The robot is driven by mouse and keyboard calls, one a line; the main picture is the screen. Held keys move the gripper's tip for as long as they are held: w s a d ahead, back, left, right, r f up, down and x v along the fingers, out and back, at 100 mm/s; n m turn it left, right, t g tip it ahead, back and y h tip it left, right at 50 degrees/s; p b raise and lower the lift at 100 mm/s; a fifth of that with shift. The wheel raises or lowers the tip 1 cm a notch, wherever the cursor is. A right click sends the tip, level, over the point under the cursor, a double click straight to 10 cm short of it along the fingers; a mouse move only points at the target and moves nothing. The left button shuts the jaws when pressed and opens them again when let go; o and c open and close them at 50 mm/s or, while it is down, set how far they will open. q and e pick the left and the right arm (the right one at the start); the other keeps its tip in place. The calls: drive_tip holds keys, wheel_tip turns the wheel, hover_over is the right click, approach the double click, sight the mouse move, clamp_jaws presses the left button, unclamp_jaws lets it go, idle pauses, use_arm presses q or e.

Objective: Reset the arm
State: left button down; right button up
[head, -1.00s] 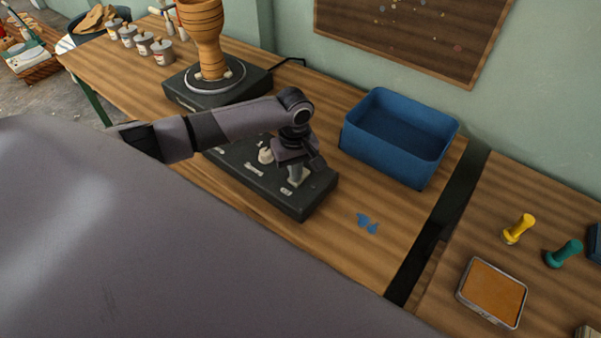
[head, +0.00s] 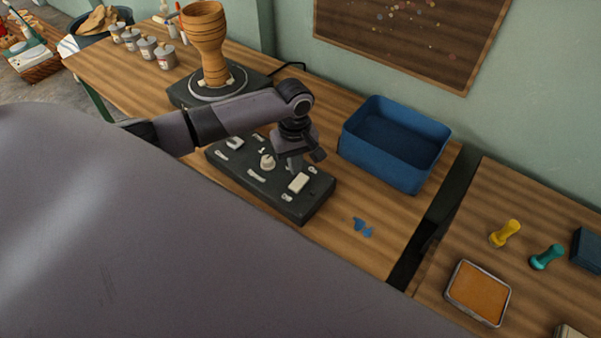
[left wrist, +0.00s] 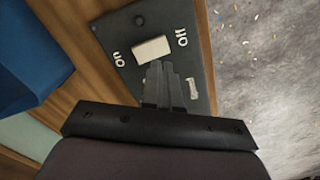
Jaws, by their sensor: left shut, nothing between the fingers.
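My left arm comes in from the left in the head view, bent over the black control panel. My left gripper (head: 294,163) is shut and empty, pointing down above the panel (head: 283,203). The panel has a pale rocker switch (head: 299,183), a white knob (head: 267,162) and another switch (head: 235,143). In the left wrist view the shut fingers (left wrist: 158,70) appear just below the rocker switch (left wrist: 151,50), between "On" and "Off" labels. I cannot tell whether they touch the panel. My right gripper is not in view.
A wooden goblet drum (head: 207,42) stands upright on a black turntable base (head: 183,96). A blue bin (head: 386,165) stands right of the panel. Blue scraps (head: 362,227) lie on the table. A second table holds yellow (head: 505,233) and teal (head: 547,257) stamps and an orange pad (head: 478,292).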

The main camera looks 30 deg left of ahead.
use_arm(q)
drive_tip(key=shift+r, duration=0.35)
drive_tip(key=s+d+f+m, duration=0.1)
drive_tip(key=d+f, duration=0.1)
drive_tip(key=s+d+f+m+t+h, duration=0.1)
drive_tip(key=d+f+m, duration=0.1)
drive_tip(key=d, duration=0.1)
drive_tip(key=s+d+f+m+t+h, duration=0.1)
drive_tip(key=d+f, duration=0.1)
drive_tip(key=d, duration=0.1)
drive_tip(key=shift+s+d+f, duration=0.25)
drive_tip(key=shift+s+f, duration=0.1)
drive_tip(key=s+d+m+t, duration=0.1)
drive_tip(key=s+d+f+m+h, duration=0.1)
drive_tip(key=d, duration=0.1)
drive_tip(key=s+d+f+m+t, duration=0.1)
drive_tip(key=shift+s+d+f+t+h, duration=0.1)
drive_tip(key=shift+s+d+t+h, duration=0.2)
drive_tip(key=shift+s+d+h, duration=0.1)
drive_tip(key=s+a+r+m+t, duration=0.1)
drive_tip(key=s+a+m+t, duration=0.1)
drive_tip(key=s, duration=0.3)
drive_tip(key=s+a+r+m+t+y, duration=0.1)
drive_tip(key=s+a+m+t, duration=0.1)
drive_tip(key=s+m+t, duration=0.2)
drive_tip(key=shift+s+r+y, duration=0.25)
drive_tip(key=shift+s+y, duration=0.05)
drive_tip(key=shift+s, duration=0.6)
